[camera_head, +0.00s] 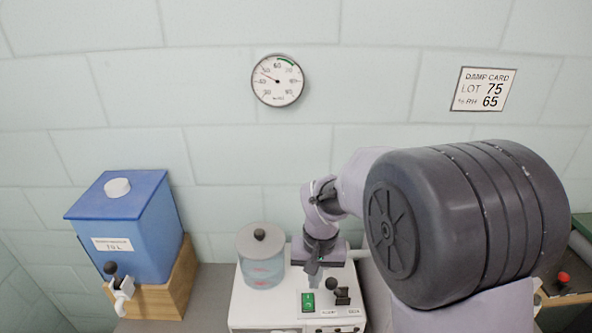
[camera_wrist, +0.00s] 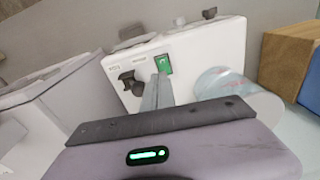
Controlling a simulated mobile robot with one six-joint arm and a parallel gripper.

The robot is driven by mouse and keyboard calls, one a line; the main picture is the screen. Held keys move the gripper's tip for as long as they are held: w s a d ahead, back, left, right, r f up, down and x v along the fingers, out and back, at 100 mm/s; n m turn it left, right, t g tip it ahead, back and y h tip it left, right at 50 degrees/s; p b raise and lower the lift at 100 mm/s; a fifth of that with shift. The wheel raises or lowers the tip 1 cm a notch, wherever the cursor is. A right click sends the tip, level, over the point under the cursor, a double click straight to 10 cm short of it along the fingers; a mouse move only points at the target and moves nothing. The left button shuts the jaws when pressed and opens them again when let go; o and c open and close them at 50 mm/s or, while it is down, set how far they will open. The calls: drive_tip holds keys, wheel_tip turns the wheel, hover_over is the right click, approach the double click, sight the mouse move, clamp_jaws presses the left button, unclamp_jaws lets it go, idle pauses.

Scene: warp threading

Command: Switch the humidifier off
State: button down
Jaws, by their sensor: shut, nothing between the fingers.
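The humidifier (camera_head: 240,304) is a white box with a clear, lidded water tank (camera_head: 262,268) on its back left. A green rocker switch (camera_head: 308,301) sits on its top, left of a black knob (camera_head: 338,291). In the wrist view the green switch (camera_wrist: 163,64) shows just beyond my fingertips, with the black knob (camera_wrist: 131,82) to its left. My gripper (camera_head: 313,282) is shut and empty, pointing down just behind the switch in the head view. My gripper (camera_wrist: 160,80) partly covers the switch's lower edge in the wrist view. I cannot tell whether they touch.
A blue water container (camera_head: 128,228) with a tap stands on a wooden block (camera_head: 182,290) at the left. A damp card (camera_head: 483,89) reads LOT 75, %RH 65.

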drive_tip(key=s+d+m+t+b, duration=0.2)
drive_tip(key=s+b, duration=0.5)
drive_tip(key=s, duration=0.3)
drive_tip(key=s+d+m+t+y+b, duration=0.1)
drive_tip(key=s+d+t+b, duration=0.2)
drive_tip(key=s+b, duration=0.4)
drive_tip(key=s, duration=0.4)
drive_tip(key=shift+m+y, duration=0.3)
drive_tip(key=shift+m, duration=0.1)
drive_tip(key=shift+s, duration=0.15)
